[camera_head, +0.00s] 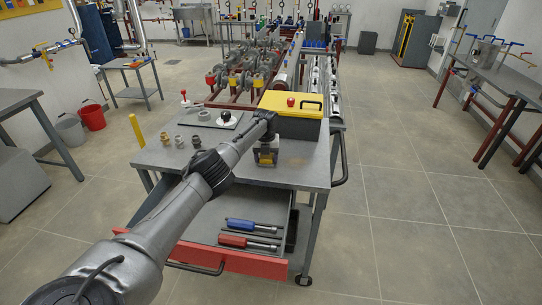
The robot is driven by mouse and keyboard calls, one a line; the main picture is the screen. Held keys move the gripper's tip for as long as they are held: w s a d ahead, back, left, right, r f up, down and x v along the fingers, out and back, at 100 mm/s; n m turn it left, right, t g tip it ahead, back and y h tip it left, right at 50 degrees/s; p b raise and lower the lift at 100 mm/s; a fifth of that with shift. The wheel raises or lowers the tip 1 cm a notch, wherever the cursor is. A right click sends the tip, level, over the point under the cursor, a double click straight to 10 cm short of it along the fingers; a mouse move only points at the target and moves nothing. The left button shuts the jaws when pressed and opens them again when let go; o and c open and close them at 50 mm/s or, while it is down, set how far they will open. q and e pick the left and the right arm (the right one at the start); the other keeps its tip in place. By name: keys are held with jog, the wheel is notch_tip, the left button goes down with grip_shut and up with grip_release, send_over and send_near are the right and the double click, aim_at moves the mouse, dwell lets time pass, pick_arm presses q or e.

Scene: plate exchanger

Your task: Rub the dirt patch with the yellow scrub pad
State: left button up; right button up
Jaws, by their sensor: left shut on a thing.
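My left arm reaches in from the lower left to my left gripper (266,163), low over the front right of the grey cart top (228,172). The gripper is shut on a small yellow thing, which I take to be the yellow scrub pad (266,158). The gripper hides most of it, and I cannot tell whether it touches the cart top. My right gripper is not in view.
A toolbox with a yellow lid (291,101) stands just behind the gripper. Several small metal fittings (180,141) stand at the cart's left. The open drawer below holds a blue-handled tool (240,224) and a red-handled tool (232,241). The floor to the right is clear.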

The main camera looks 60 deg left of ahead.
aim_at(252, 161)
pick_arm(q)
jog(key=shift+s+a+p, duration=0.3)
jog(key=shift+s+a, duration=0.35)
jog(key=shift+s, duration=0.15)
jog(key=shift+s+a+p, duration=0.3)
jog(key=shift+s+a, duration=0.3)
jog(key=shift+s, duration=0.2)
jog(key=shift+s+a, duration=0.6)
jog(key=shift+s, duration=0.1)
jog(key=shift+r, duration=0.2)
jog(key=shift+r+p, duration=0.9)
jog(key=shift+p, duration=0.15)
jog(key=shift+r+p, duration=1.65)
jog(key=shift+r, duration=0.35)
